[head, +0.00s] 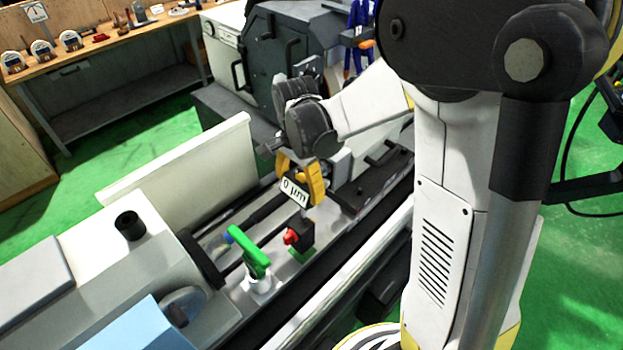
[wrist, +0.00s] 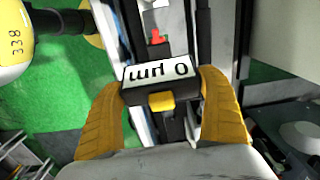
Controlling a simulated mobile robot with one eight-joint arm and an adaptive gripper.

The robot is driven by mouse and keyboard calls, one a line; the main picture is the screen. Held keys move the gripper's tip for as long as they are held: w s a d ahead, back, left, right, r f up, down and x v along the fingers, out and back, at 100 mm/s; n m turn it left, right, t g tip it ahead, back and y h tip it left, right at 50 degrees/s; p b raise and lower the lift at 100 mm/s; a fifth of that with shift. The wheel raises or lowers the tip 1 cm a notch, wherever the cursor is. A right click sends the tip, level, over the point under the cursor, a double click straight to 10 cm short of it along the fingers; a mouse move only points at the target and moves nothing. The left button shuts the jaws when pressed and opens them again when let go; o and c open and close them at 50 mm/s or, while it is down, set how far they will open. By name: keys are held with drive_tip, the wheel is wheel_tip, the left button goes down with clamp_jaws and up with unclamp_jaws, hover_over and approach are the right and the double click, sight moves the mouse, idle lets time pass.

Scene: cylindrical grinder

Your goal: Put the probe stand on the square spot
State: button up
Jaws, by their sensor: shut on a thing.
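I cannot tell whether that patch is the square spot. A red part (wrist: 157,36) shows beyond the block in the wrist view.
A green-handled piece (head: 249,250) stands left of the red and black piece on the grinder bed. A pale upright panel (head: 185,158) runs behind the bed. A long bright rail (head: 345,270) lies in front. A workbench (head: 110,48) with gauges stands at the back left.

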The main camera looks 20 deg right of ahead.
drive_tip(key=shift+w+f, duration=0.1)
drive_tip(key=shift+f, duration=2)
